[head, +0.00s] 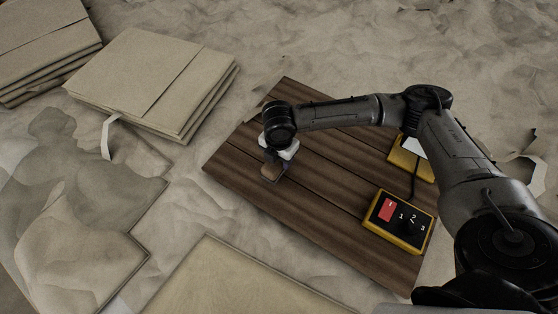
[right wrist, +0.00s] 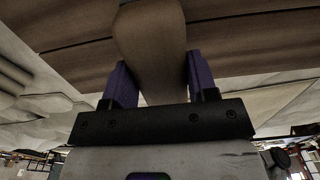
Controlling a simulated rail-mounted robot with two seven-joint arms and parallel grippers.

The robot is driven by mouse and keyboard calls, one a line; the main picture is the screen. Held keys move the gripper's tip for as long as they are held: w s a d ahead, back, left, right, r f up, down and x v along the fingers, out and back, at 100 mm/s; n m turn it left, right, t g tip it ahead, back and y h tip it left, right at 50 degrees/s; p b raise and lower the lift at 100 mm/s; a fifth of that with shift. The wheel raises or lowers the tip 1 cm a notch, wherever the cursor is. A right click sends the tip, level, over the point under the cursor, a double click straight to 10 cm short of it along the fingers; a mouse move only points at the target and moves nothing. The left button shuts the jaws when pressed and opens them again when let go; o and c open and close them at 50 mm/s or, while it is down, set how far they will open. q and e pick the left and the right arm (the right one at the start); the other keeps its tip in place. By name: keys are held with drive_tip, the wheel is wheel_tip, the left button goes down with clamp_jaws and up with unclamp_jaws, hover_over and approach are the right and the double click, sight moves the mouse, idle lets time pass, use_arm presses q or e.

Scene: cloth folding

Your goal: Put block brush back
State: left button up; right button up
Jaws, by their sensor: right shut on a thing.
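The block brush (head: 271,171) is a brown piece at the left part of a dark wooden board (head: 330,226) in the head view. My right gripper (head: 278,160) is over the board and shut on it. In the right wrist view, the brush (right wrist: 150,45) stands between the two purple fingers of the right gripper (right wrist: 160,85), in front of the board's planks. Whether the brush touches the board I cannot tell. My left gripper is not in view.
A yellow-framed box (head: 399,222) with a red patch and numbers lies on the board's right part. Another yellow box (head: 412,158) is behind it, partly hidden by my arm. Folded cloth stacks (head: 150,82) lie at the upper left, and a flat pale panel (head: 232,284) lies in front.

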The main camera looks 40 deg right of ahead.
sight(279, 163)
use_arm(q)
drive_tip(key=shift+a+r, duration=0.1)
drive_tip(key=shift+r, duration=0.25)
use_arm(e)
wheel_tip(279, 163, down, 3)
drive_tip(key=shift+f, duration=0.15)
use_arm(q)
drive_tip(key=shift+p, duration=0.3)
use_arm(e)
drive_tip(key=shift+f, duration=0.15)
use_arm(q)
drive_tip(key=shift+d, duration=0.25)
use_arm(e)
drive_tip(key=o, duration=0.8)
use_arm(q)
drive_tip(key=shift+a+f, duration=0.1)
use_arm(e)
drive_tip(key=shift+r, duration=0.45)
use_arm(q)
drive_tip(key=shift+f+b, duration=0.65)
drive_tip(key=shift+b, duration=0.15)
use_arm(e)
wheel_tip(279, 163, up, 10)
drive_tip(key=shift+r, duration=0.75)
